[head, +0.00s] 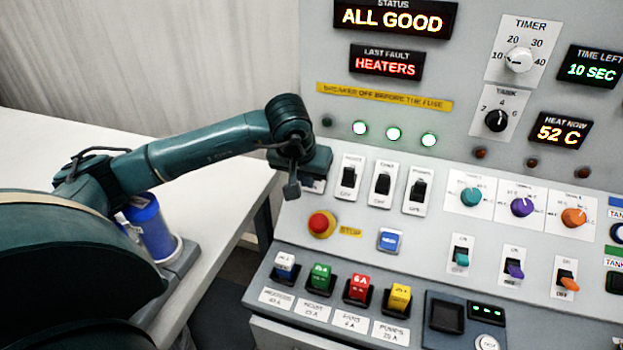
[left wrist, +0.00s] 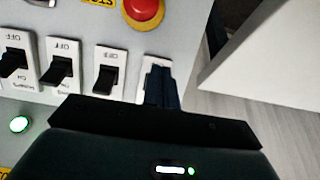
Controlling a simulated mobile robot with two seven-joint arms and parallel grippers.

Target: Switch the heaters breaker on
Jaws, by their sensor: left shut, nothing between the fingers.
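The heaters breaker (head: 314,186) appears to be the leftmost white plate in the breaker row, mostly covered by my left gripper in the head view. Its label and lever are hidden, so I cannot tell its position. My left gripper (head: 291,191) is shut and empty, with its fingertips at this plate. In the left wrist view, the shut fingers (left wrist: 160,88) lie over the same plate (left wrist: 147,78); whether they touch the lever is unclear. The right gripper is not in view.
Three more breakers stand beside it, the nearest a black-levered switch (head: 348,178). Below are a red stop button (head: 320,224) and coloured fuses (head: 320,277). The status display (head: 393,18) reads ALL GOOD; the last-fault display (head: 386,62) reads HEATERS. A blue cylinder (head: 152,228) stands left.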

